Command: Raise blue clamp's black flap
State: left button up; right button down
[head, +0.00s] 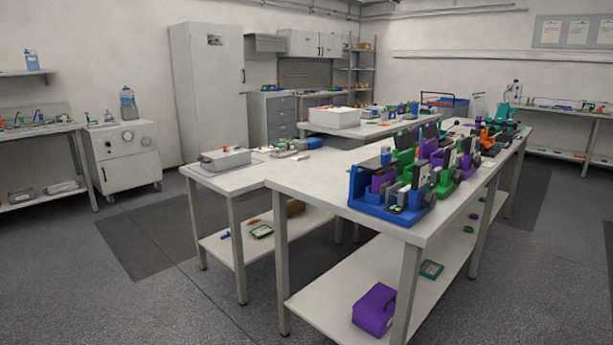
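The blue clamp (386,207) stands near the front end of the long white table, nearest me in a row of clamps. It has a blue base and a blue upright at its left. Purple, black and grey parts sit on it. A dark flat piece (420,171), which looks like its black flap, shows at its right side. It looks roughly upright, but at this distance I cannot tell its exact position. Neither of my grippers is in the head view.
Green, purple and orange clamps stand close behind the blue one along the long table (310,183). The table's left front part is bare. A lower table (222,181) with a grey box adjoins at left. A purple box (374,308) lies on the lower shelf. Open floor lies in front.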

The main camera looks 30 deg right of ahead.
aim_at(377, 163)
jog(key=z, duration=0.25)
jog(key=i, duration=0.8)
jog(key=z, duration=0.6)
